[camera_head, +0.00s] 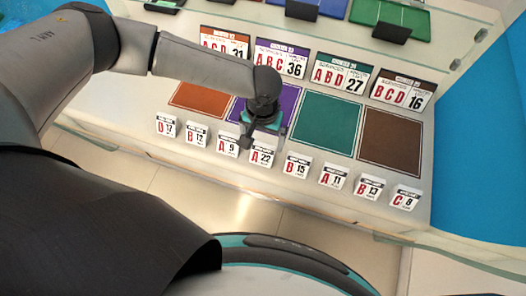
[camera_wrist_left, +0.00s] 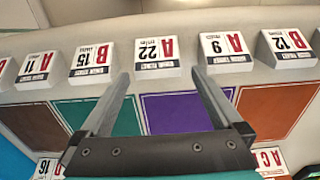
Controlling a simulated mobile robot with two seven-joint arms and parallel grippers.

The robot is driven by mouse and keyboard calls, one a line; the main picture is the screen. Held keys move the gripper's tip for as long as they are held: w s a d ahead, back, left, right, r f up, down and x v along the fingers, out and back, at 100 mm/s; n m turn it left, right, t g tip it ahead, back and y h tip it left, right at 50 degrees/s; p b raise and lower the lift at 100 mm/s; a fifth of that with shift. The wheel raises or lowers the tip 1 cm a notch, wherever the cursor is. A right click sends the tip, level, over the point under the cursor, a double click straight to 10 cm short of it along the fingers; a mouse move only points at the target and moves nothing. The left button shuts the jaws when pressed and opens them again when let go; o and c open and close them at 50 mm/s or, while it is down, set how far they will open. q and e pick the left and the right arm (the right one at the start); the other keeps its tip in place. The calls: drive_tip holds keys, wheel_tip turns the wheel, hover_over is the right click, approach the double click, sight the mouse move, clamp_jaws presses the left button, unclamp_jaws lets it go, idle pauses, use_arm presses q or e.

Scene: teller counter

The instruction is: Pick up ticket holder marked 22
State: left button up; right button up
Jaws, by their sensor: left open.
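The ticket holder marked A 22 (camera_head: 261,156) is a small white block with a dark top strip, standing in the front row of the counter. In the left wrist view the A 22 holder (camera_wrist_left: 157,58) appears upside down, near and between the two fingertips. My left gripper (camera_head: 262,126) is open and empty, over the front part of the purple mat, just behind the A 22 holder. In the left wrist view its fingers (camera_wrist_left: 161,74) point at the holder, one toward each side. I cannot tell whether they touch it. My right gripper is not in view.
Holders A 9 (camera_head: 228,146) and B 15 (camera_head: 297,166) stand close on either side, with several more along the row. Orange, purple, green (camera_head: 326,130) and brown (camera_head: 391,140) mats lie behind, with larger signs (camera_head: 342,76) at their back edges. The counter's front edge is close.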

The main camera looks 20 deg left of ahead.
sight(263, 147)
use_arm(q)
drive_tip(key=f, duration=0.2)
drive_tip(key=f+b, duration=0.1)
drive_tip(key=f, duration=0.2)
drive_tip(key=shift+s+d, duration=0.2)
drive_tip(key=shift+r, duration=0.1)
drive_tip(key=c, duration=1.2)
drive_tip(key=shift+r, duration=0.1)
drive_tip(key=shift+c, duration=0.2)
